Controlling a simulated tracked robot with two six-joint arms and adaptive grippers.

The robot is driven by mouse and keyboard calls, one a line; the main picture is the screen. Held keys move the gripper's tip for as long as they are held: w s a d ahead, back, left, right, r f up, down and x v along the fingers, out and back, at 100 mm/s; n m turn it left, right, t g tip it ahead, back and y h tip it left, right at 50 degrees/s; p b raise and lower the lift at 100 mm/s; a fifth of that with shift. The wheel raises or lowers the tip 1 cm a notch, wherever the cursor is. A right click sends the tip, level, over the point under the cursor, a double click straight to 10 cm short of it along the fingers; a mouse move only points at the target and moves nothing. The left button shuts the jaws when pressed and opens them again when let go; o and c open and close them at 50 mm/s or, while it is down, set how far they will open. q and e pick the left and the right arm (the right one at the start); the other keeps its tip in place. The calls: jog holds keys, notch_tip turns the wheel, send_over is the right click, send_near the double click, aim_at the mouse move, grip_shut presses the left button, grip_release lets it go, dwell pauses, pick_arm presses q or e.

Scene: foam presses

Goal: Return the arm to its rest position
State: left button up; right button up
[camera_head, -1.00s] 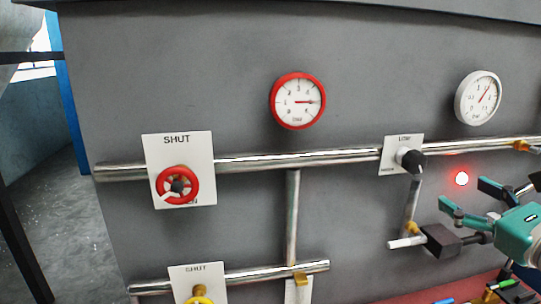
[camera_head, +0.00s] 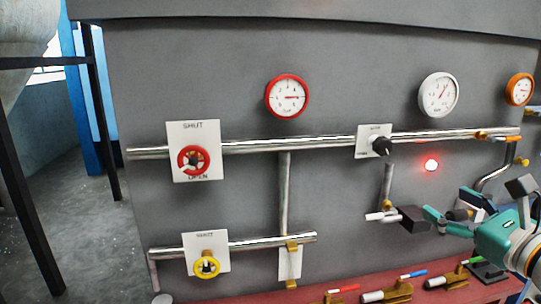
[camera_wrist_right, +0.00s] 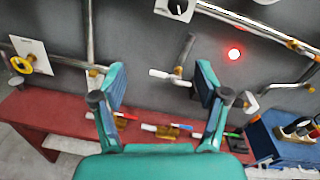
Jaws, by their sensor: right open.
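My right gripper (camera_head: 452,222) is at the right of the head view, in front of the grey panel. Its teal fingers are spread apart and empty, as the right wrist view (camera_wrist_right: 160,90) also shows. Between and beyond the fingers, a white-tipped lever (camera_wrist_right: 170,75) sticks out from the panel; in the head view the same lever (camera_head: 380,216) is left of the gripper, beside a dark block (camera_head: 412,219). I cannot tell the exact gap between gripper and block. My left gripper is not in view.
The panel carries a red handwheel (camera_head: 193,160), a yellow handwheel (camera_head: 207,265), a black knob (camera_head: 381,146), several gauges and a lit red lamp (camera_head: 432,165). A red bench (camera_head: 240,297) with several coloured-handled items runs below. A blue crate (camera_wrist_right: 262,142) stands at the right.

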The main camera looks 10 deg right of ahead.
jog(key=w+a+f+n+g+y, duration=0.1)
jog(key=w+a+f+g, duration=0.15)
jog(key=f, duration=0.65)
jog(key=w+a+f+g+y, duration=0.2)
jog(key=w+a+f, duration=0.2)
jog(key=f, duration=0.4)
jog(key=s+a+f+n+g, duration=0.1)
jog(key=a+f+n+g, duration=0.2)
jog(key=f, duration=0.6)
jog(key=s+a+f+n+g, duration=0.1)
jog(key=s+a+f+g, duration=0.1)
jog(key=a+f, duration=0.45)
jog(key=s+a+f+n+g, duration=0.3)
jog(key=s+a+f+n, duration=0.1)
jog(key=s+f+n, duration=0.6)
jog(key=s+a+f+n+g+h, duration=0.1)
jog(key=s+a+f+n+g, duration=0.2)
jog(key=s+f+n, duration=0.7)
notch_tip(320, 180, down, 8)
jog(key=n+g, duration=0.1)
jog(key=n, duration=0.3)
jog(key=shift+s+a+r, duration=0.25)
jog(key=shift+s+a, duration=0.05)
jog(key=shift+a, duration=0.05)
